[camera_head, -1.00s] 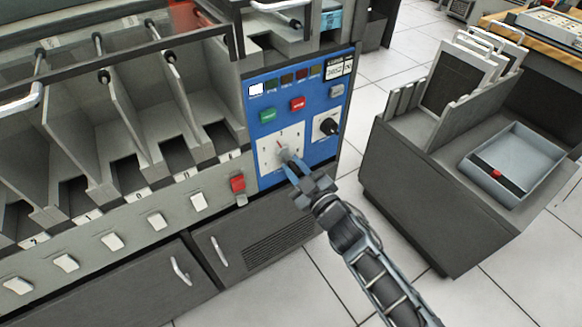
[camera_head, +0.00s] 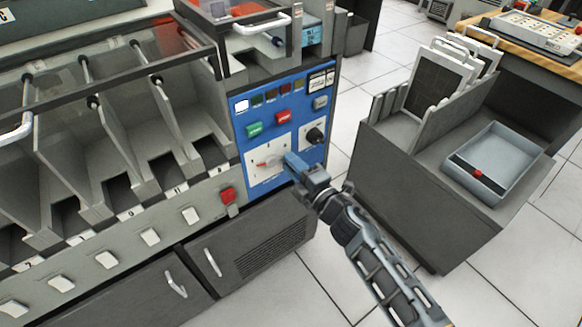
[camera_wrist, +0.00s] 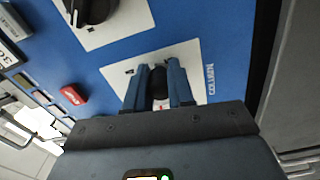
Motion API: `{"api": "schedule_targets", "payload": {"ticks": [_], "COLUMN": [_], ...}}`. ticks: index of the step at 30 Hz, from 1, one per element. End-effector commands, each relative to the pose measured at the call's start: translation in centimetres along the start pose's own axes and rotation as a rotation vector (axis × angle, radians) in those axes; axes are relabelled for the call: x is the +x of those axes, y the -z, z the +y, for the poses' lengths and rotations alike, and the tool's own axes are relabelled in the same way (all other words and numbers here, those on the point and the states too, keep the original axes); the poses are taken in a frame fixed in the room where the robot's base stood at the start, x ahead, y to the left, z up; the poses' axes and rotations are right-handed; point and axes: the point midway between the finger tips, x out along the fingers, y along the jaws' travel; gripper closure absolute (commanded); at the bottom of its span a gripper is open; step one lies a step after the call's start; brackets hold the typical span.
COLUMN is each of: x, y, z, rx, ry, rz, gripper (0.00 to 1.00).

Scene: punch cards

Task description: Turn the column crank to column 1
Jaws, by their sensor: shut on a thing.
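The column crank (camera_head: 274,161) sits on a white dial plate (camera_head: 257,156) low on the blue control panel. Its red pointer (camera_head: 263,164) points left in the head view. My gripper (camera_head: 288,162) reaches in from the lower right and is shut on the crank. In the wrist view, the two blue fingers (camera_wrist: 159,88) stand on either side of the dark crank knob (camera_wrist: 158,80), with a bit of red below it. The word COLUMN shows beside the plate. The fingers hide much of the dial, and its numbers are too small to read.
A black knob (camera_head: 315,134) on another white plate is just up-right of the crank. Green (camera_head: 254,130) and red (camera_head: 283,117) buttons are above. A red switch (camera_head: 228,195) is lower left. A grey cart with a tray (camera_head: 478,188) stands right, with clear floor between.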

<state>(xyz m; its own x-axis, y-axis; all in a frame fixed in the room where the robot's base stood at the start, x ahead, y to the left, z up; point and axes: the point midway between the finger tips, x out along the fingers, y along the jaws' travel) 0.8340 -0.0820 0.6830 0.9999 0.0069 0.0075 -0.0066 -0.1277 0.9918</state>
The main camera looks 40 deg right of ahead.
Motion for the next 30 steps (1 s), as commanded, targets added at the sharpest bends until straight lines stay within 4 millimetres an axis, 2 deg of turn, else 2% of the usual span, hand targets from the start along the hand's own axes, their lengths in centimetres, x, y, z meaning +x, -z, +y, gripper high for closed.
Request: {"api": "schedule_targets", "payload": {"ticks": [18,30], "x": [0.0,0.0], "y": [0.4,0.9], "z": [2.5,3.3], "rx": [-0.564,-0.779], "ry": [0.004,0.006], "rz": [0.006,0.008], "gripper": [1.0,1.0]}}
